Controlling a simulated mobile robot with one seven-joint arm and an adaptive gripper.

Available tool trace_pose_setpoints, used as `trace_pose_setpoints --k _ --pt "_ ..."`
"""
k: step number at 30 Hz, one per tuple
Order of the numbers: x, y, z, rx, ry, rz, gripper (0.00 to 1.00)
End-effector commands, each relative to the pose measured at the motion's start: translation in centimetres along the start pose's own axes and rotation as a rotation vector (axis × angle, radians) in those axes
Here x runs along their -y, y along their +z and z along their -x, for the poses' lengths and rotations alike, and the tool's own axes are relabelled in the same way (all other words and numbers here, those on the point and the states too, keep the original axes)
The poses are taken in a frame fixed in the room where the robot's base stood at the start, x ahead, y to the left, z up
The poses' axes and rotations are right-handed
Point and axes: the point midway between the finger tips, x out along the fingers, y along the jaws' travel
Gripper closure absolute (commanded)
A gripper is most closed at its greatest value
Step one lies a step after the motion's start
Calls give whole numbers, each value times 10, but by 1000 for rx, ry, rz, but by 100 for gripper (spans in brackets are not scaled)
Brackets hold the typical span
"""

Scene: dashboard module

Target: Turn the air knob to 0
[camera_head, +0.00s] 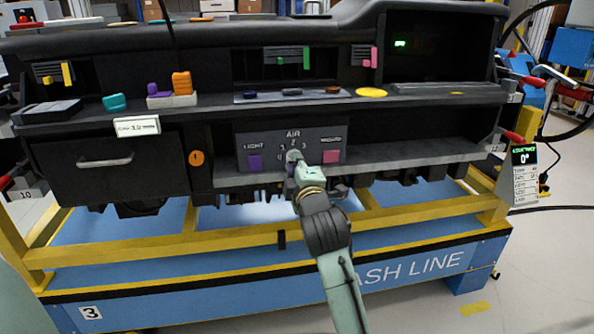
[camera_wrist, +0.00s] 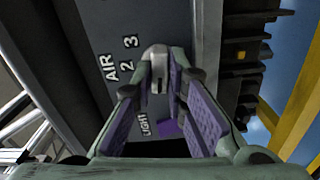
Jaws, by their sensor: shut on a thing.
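The air knob (camera_head: 293,156) is a grey knob on the dark control panel (camera_head: 253,141), under the word AIR. Marks 0, 1, 2 and 3 stand around it in the head view. In the wrist view the knob (camera_wrist: 156,56) shows at the far end of my fingers, close to the 2 and 3. My gripper (camera_head: 295,167) reaches the panel from the front, and its purple-padded fingers are closed around the knob (camera_wrist: 157,82). The fingers hide part of the knob, and I cannot tell exactly which mark it points at.
A purple LIGHT button (camera_head: 255,162) is left of the knob and a pink button (camera_head: 331,156) is right of it. A shelf edge (camera_head: 420,157) runs along the panel. A yellow frame (camera_head: 420,238) stands below. A small display (camera_head: 524,160) at the right reads 0°.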

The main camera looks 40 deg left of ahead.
Motion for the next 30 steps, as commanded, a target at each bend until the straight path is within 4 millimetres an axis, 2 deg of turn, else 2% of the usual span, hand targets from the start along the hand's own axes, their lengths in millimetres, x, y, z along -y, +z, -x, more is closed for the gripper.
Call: trace_pose_setpoints --k 9,26,27,30 --pt "0 0 0 0 1 129 100" --pt "0 0 0 -1 0 160 100" --pt "0 0 0 -1 0 160 85" --pt "0 0 0 -1 0 159 79"
